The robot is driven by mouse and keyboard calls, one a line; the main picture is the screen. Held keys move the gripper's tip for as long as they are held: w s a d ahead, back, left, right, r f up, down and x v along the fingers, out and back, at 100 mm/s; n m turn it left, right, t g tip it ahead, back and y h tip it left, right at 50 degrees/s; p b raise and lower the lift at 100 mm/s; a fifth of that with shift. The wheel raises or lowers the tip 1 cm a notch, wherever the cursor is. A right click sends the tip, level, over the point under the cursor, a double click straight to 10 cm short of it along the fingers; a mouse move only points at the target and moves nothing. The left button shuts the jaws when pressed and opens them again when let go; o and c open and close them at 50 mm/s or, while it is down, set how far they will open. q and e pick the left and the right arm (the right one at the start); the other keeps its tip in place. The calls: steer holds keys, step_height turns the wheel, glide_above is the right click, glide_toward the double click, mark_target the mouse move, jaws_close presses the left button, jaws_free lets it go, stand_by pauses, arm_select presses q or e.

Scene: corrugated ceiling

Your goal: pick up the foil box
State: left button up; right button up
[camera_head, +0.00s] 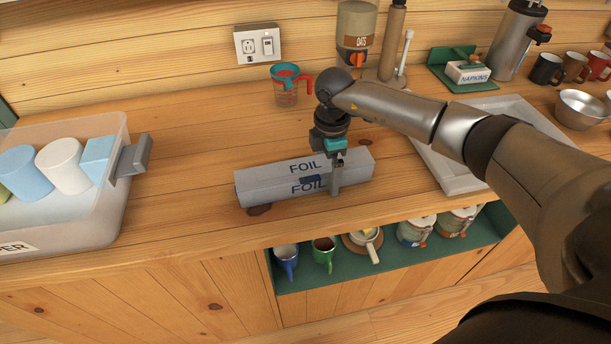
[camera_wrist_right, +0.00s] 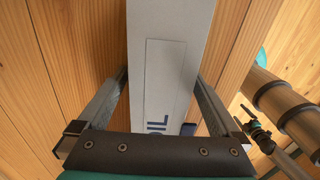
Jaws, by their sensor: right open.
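The foil box (camera_head: 275,181) is a long grey-white carton lettered FOIL, lying on the wooden counter. My right gripper (camera_head: 333,186) points down over the right half of the box, with one finger in front of its near side. In the right wrist view the box (camera_wrist_right: 168,60) runs between the two open fingers of the right gripper (camera_wrist_right: 157,100). Gaps show beside the box, and I cannot tell whether a finger touches it. My left gripper does not show in the head view.
A clear bin (camera_head: 112,194) with cups stands at the left. A measuring cup (camera_head: 286,88) stands behind the box. A grey tray (camera_head: 451,178) lies to the right. A shelf (camera_head: 400,260) with mugs and jars is below the counter edge. Bare counter (camera_head: 190,150) lies left of the box.

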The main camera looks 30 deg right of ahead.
steer(key=shift+c, duration=0.2)
jaws_close()
stand_by(0.6)
